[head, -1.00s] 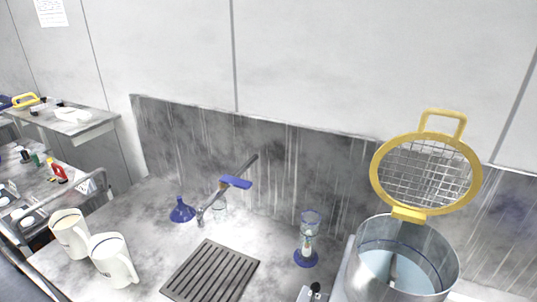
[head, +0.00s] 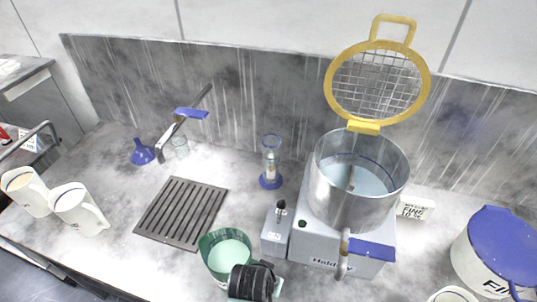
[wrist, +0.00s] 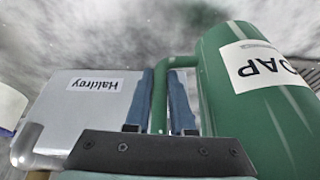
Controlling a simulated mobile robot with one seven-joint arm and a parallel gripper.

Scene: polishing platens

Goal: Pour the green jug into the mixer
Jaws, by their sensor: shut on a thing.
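The green jug (head: 226,257) stands upright at the front of the counter, left of the mixer, with pale green liquid inside. I cannot tell whether its base touches the counter. My gripper (head: 262,284) is at its right side. In the wrist view, my gripper (wrist: 160,100) is shut on the handle of the jug (wrist: 272,118), whose label shows "OAP" upside down. The mixer (head: 318,250) has a grey base marked "Haldrey" and a steel bowl (head: 338,203) holding pale liquid and a stirrer. Its yellow mesh guard (head: 380,85) is raised. The mixer also shows in the wrist view (wrist: 70,118).
Two cream jugs (head: 78,208) stand far left. A slotted drain grate (head: 180,212), a blue funnel (head: 143,152), a tap (head: 178,130) and a blue-based glass (head: 271,163) lie between. A blue-lidded tub (head: 492,255) stands right. A splashback (head: 250,95) runs behind.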

